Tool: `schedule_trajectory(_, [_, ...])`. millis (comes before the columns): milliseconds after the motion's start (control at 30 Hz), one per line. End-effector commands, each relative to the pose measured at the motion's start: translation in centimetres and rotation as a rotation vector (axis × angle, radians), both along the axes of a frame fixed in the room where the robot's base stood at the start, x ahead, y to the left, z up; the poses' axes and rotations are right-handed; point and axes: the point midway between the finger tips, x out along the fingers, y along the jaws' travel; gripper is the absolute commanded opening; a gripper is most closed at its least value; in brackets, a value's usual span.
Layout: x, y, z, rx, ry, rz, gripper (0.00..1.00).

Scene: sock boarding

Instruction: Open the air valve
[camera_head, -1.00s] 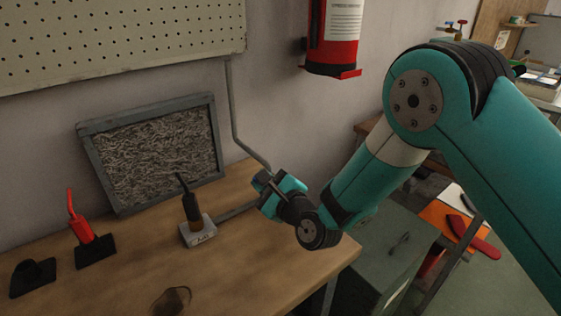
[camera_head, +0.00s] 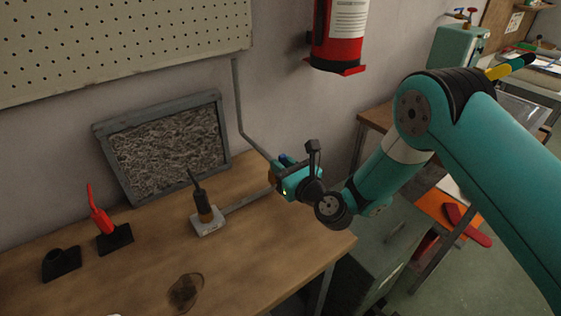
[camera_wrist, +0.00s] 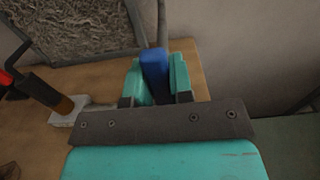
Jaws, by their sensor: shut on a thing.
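The air valve's blue handle (camera_wrist: 154,74) stands between my two teal fingers in the wrist view. My gripper (camera_wrist: 157,65) is shut on it, with a finger on either side. In the head view my gripper (camera_head: 284,176) is at the back right of the bench, at the lower end of the grey wall pipe (camera_head: 238,105). Only a small bit of the blue handle (camera_head: 283,158) shows there. My gripper hides the valve body, so I cannot tell how far the handle is turned.
A dark-handled tool (camera_head: 203,202) on a pale block stands left of my gripper, with a pipe running toward the valve. A red tool (camera_head: 99,215) stands farther left. A framed mesh panel (camera_head: 165,150) leans on the wall. A fire extinguisher (camera_head: 340,28) hangs above.

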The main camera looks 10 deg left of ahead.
Motion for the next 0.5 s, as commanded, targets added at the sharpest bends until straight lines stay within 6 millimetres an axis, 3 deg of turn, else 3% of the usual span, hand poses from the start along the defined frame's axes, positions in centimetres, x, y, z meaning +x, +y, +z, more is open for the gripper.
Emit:
schedule_trajectory(33, [0.36, 0.10, 0.92, 0.020, -0.007, -0.003, 0.00])
schedule_trajectory(500, [0.46, 0.01, 0.92, 0.041, 0.009, -0.004, 0.00])
